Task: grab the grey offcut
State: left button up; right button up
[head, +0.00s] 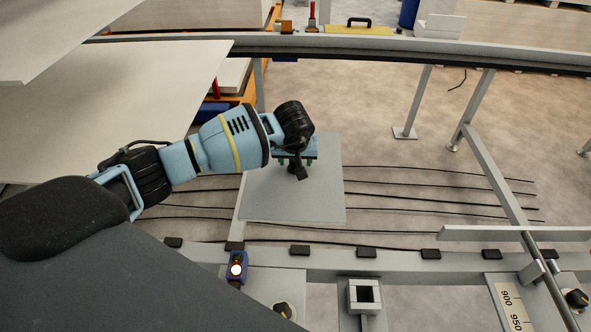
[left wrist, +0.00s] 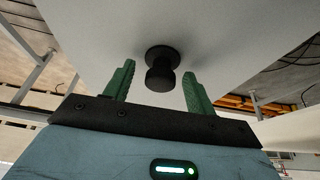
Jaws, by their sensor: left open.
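The grey offcut (head: 292,205) is a flat, light grey panel in the middle of the head view, above the dark rails. In the left wrist view the pale panel (left wrist: 225,35) fills the upper middle. A black round suction cup or knob (left wrist: 160,70) stands against its face. My left gripper (head: 297,163) is over the offcut's upper part; its green fingers (left wrist: 160,82) are spread apart on both sides of the black knob, with gaps. I cannot tell whether the fingertips touch the panel. My right gripper is not in view.
A large pale board (head: 120,100) lies at the left. A grey metal beam (head: 400,50) crosses behind the offcut, and a front rail (head: 390,259) with black pads runs in front. Thin dark cables (head: 430,185) stretch sideways. A blue device with a lit lamp (head: 237,268) sits at the front.

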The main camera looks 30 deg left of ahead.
pick_arm(q)
jog(key=shift+f, duration=0.2)
grip_shut()
jog(key=shift+w+r, duration=0.1)
jog(key=shift+r, duration=5.05)
